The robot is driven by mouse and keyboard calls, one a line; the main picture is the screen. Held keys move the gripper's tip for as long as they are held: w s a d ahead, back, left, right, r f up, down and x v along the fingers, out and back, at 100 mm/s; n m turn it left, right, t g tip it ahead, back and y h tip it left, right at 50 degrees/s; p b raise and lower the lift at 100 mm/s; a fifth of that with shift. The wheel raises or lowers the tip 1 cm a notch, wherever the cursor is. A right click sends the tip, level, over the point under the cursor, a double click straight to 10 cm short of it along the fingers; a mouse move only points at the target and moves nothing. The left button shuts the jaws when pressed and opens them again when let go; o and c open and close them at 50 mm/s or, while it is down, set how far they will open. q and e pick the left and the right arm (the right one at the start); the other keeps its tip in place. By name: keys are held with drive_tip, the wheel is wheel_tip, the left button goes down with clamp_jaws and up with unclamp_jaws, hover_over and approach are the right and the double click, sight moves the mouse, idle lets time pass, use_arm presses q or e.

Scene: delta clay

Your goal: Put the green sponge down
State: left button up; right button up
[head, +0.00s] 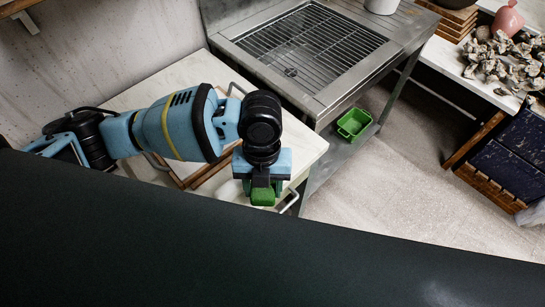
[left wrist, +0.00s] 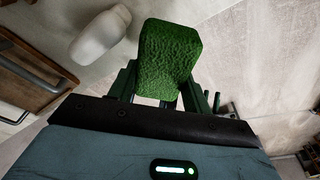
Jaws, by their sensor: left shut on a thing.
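The green sponge (head: 263,198) is a small block with a rough surface. My left gripper (head: 265,187) is shut on it, seen at the near right corner of the white worktop (head: 306,143). In the left wrist view, the sponge (left wrist: 168,58) sticks out beyond the dark green fingers, with a pale surface behind it. I cannot tell how high the sponge is above the worktop or whether it touches it. My right gripper is not in view.
A metal sink unit with a wire rack (head: 310,45) stands behind; a green basket (head: 354,123) sits on its low shelf. A rounded white object (left wrist: 100,35) lies left of the sponge in the left wrist view. Cluttered shelving stands at the right, beyond open floor (head: 400,195).

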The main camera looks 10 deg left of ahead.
use_arm(q)
drive_tip(key=w, duration=0.6)
drive_tip(key=w+f, duration=0.1)
drive_tip(key=w, duration=0.3)
drive_tip(key=shift+w+a+b, duration=0.1)
drive_tip(key=shift+b, duration=0.2)
wheel_tip(320, 180, down, 3)
drive_tip(key=shift+f, duration=0.2)
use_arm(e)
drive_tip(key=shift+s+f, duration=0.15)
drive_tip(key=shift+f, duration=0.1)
use_arm(q)
drive_tip(key=shift+f, duration=0.2)
drive_tip(key=o, duration=1.3)
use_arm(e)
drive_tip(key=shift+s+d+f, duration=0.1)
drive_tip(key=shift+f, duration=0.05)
use_arm(q)
drive_tip(key=shift+r, duration=0.1)
drive_tip(key=shift+r, duration=0.25)
drive_tip(key=r, duration=0.3)
drive_tip(key=w+r, duration=0.1)
drive_tip(key=r, duration=0.3)
drive_tip(key=w+r, duration=0.1)
drive_tip(key=r, duration=0.3)
drive_tip(key=shift+w+a+r, duration=0.1)
drive_tip(key=shift+a+r, duration=0.1)
drive_tip(key=shift+r, duration=0.05)
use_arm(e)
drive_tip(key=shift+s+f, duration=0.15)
